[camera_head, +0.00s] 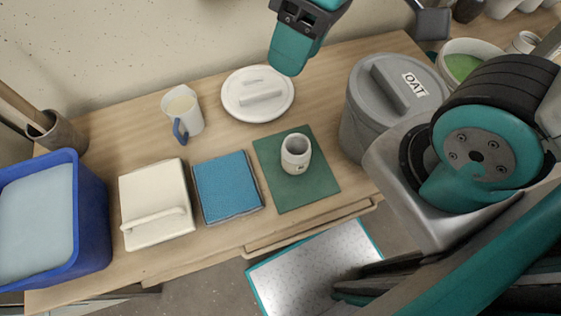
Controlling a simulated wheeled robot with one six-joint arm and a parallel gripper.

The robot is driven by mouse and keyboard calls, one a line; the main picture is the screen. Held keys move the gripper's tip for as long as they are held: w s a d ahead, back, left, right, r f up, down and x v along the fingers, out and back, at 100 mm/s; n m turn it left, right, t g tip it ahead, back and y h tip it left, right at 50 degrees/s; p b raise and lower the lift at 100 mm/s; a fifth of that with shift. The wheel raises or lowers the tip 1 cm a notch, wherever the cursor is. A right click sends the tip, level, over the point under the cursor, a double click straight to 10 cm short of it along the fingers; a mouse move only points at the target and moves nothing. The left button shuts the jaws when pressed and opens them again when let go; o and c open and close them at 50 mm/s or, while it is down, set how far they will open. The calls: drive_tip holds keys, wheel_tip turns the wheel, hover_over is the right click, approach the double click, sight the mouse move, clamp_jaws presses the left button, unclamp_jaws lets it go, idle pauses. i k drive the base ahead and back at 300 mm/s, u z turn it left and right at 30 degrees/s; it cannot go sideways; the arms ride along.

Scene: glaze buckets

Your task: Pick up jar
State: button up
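A small cream jar (295,158) stands upright on a dark green mat (314,192) on the wooden table. Its mouth is open and a small dark mark shows low on its side. A teal and dark grey part of my arm reaches in at the top edge, above and behind the jar and well apart from it. I see no gripper fingers in this view, so whether they are open or shut is hidden.
A grey lidded bucket marked OAT (362,136) stands right of the mat. A blue cloth (227,187) and a cream lidded box (154,190) lie left. A round white lid (231,103) and a pitcher (191,124) are behind. A blue tub (94,225) is far left.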

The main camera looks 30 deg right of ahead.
sight(296, 149)
drive_tip(key=z, duration=1.9)
drive_tip(key=k, duration=1.95)
drive_tip(key=u, duration=1.6)
drive_tip(key=i, duration=1)
drive_tip(key=z, duration=0.1)
